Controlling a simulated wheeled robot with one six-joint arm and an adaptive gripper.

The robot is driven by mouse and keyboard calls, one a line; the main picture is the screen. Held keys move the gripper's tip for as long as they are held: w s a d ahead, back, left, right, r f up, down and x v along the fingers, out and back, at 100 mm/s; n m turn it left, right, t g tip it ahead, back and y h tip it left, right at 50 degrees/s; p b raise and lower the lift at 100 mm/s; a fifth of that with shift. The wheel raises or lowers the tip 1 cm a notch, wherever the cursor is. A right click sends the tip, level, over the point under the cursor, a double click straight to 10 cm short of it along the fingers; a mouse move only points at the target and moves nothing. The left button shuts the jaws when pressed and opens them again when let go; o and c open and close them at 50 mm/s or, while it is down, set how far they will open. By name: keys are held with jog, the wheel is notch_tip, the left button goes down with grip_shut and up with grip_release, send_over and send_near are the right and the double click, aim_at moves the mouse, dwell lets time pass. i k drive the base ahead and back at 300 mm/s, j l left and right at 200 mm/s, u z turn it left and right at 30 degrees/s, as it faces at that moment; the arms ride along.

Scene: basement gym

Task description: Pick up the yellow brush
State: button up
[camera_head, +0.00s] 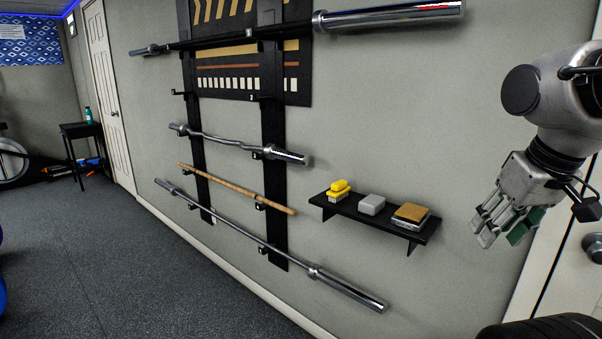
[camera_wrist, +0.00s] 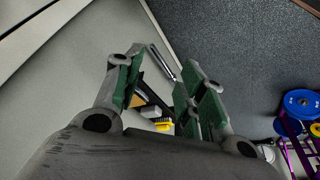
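The yellow brush (camera_head: 340,190) has pale bristles and stands at the left end of a small black wall shelf (camera_head: 347,211). In the wrist view the yellow brush (camera_wrist: 163,126) shows between my fingers, partly hidden, well beyond them. My gripper (camera_head: 497,232) is at the right in the head view, to the right of the shelf and apart from it. In the wrist view my gripper (camera_wrist: 155,82) has its green-padded fingers spread apart, with nothing between the pads.
A grey block (camera_head: 372,204) and a brown-topped block (camera_head: 411,215) share the shelf. Several bars hang on a wall rack (camera_head: 272,140) left of it. A white door (camera_head: 562,260) stands at the right. Dark floor (camera_head: 110,270) at the left is largely clear.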

aim_at(340, 189)
jog(key=i+j+u, duration=0.1)
jog(key=i, duration=0.5)
jog(key=i+j+u, duration=0.15)
jog(key=i+j, duration=0.15)
jog(key=i, duration=0.35)
